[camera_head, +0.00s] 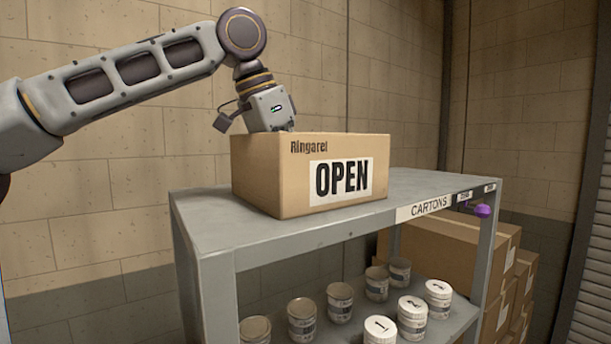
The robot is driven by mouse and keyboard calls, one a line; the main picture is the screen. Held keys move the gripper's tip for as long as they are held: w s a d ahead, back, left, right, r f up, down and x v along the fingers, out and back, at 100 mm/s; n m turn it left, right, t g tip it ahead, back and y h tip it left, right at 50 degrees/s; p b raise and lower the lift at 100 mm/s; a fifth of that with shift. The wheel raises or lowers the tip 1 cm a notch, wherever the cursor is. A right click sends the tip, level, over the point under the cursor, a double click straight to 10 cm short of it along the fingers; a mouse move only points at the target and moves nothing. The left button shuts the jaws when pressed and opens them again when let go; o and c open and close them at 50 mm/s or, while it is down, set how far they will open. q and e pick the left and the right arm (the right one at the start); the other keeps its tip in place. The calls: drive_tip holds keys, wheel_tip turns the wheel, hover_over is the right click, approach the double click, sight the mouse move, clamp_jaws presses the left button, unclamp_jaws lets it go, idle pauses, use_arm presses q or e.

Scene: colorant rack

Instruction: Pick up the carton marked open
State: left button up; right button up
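The brown carton (288,190) with a white label reading OPEN stands upright on the top shelf of a grey metal rack (420,184). My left arm reaches in from the left above it. The wrist of my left gripper (272,122) points down at the carton's top, toward its back left part. The fingers are hidden behind or inside the carton's upper edge, so I cannot see whether they touch or hold it. My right gripper is not in view.
The lower shelf holds several cans (302,318) and white numbered tubs (411,314). A purple object (482,211) sits at the rack's front edge on the right. More cartons (500,290) are stacked behind the rack. The top shelf is clear right of the carton.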

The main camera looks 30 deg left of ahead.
use_arm(q)
clamp_jaws()
drive_tip(key=shift+r, duration=0.15)
idle(0.4)
drive_tip(key=shift+r, duration=4.85)
